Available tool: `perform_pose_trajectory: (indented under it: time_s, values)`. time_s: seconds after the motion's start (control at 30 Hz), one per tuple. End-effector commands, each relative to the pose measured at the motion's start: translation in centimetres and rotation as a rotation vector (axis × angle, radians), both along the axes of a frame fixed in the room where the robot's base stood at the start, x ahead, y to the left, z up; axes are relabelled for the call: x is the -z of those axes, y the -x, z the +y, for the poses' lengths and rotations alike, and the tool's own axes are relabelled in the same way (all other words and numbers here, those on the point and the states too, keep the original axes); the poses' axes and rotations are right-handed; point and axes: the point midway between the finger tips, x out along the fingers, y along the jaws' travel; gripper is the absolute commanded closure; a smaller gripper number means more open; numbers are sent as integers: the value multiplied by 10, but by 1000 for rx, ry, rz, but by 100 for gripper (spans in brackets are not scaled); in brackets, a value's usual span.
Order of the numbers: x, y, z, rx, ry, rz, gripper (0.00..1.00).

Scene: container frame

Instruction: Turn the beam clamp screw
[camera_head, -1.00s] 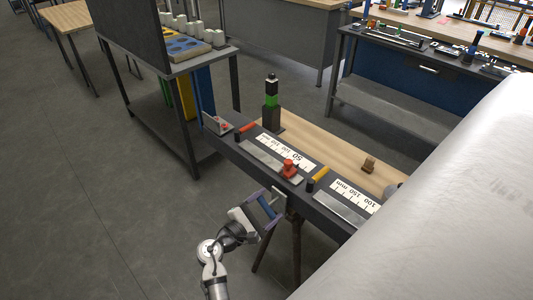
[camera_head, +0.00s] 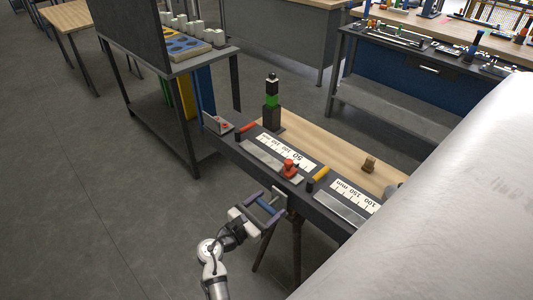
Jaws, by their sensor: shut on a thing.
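A small grey clamp piece (camera_head: 280,196) sits at the near edge of the dark beam (camera_head: 240,156), below the red knob. My gripper (camera_head: 271,208) is in front of that edge, its two fingers reaching toward the clamp. A blue bar (camera_head: 264,206) shows between the fingers. It looks like the beam clamp screw's handle, and the jaws are shut on it. The exact contact is too small to make out, and the screw's thread is not visible.
On the bench top are a red knob (camera_head: 289,167), a yellow handle (camera_head: 321,173), a red handle (camera_head: 249,126) and white scale plates (camera_head: 287,152). A black-green post (camera_head: 271,105) stands behind. A large pale curved surface (camera_head: 440,190) fills the right.

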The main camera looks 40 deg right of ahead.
Motion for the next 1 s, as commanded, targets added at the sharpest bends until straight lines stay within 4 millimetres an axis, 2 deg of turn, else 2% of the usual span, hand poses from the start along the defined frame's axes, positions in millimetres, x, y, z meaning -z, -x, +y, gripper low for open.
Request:
perform_pose_trajectory:
  time_s: [0.47, 0.5, 0.6, 0.87, 1.0]
  values:
    - [2, 1, 0, 4, -2, 14, 50]
    - [2, 1, 0, 4, -2, 14, 22]
    - [1, 1, 0, 3, -1, 13, 9]
    - [1, 0, 0, 1, 0, 11, 9]
    - [2, 0, 9, -2, 1, 11, 9]
